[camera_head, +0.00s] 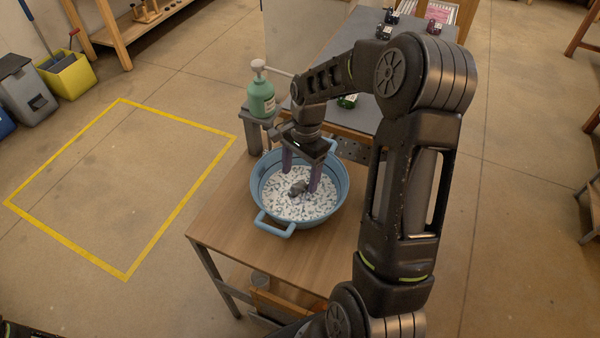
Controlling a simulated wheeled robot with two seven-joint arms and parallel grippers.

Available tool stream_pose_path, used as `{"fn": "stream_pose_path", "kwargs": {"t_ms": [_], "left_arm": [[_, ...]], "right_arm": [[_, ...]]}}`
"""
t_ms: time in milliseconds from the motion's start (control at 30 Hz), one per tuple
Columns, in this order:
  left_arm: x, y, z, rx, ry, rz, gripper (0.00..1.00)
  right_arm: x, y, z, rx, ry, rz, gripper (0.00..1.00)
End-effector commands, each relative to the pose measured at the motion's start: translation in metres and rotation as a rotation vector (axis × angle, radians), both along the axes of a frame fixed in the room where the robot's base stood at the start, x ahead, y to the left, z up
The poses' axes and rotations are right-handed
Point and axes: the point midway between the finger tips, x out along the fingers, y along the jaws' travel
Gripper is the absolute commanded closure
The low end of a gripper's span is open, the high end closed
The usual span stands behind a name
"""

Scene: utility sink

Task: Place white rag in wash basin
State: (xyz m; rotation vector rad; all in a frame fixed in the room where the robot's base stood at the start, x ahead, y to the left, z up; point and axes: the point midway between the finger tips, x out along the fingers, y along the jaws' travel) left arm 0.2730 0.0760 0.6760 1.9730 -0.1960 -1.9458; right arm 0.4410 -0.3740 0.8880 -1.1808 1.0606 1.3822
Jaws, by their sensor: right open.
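The wash basin (341,197) is a round blue tub with handles on the wooden table. White material with grey speckles (300,207) covers its bottom, and I cannot tell whether this is the white rag. A small grey crumpled lump (298,188) lies on it near the middle. No other white rag can be made out. My right gripper (301,176) points down into the basin, its two fingers apart above and beside the lump. It is open and holds nothing that I can see. My left gripper is not in view.
A green pump bottle (261,98) stands on a small stand just behind the basin. The wooden table (222,218) is bare to the left of the basin. A grey worktop lies behind. Yellow tape (160,245) marks open floor at left.

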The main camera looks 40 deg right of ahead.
Motion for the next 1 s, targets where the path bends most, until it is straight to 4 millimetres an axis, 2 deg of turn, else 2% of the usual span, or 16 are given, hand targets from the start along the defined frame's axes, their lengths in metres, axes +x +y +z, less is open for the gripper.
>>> {"fn": "stream_pose_path", "kwargs": {"t_ms": [167,400,567,1000], "left_arm": [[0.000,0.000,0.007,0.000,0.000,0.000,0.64],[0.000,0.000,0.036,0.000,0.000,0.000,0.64],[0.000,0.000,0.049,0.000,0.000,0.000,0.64],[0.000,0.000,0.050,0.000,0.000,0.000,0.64]], "right_arm": [[0.000,0.000,0.009,-0.001,-0.001,0.000,0.27],[0.000,0.000,0.048,0.000,-0.001,0.001,0.27],[0.000,0.000,0.068,0.000,0.000,0.000,0.27],[0.000,0.000,0.070,0.000,0.000,0.000,0.27]]}}
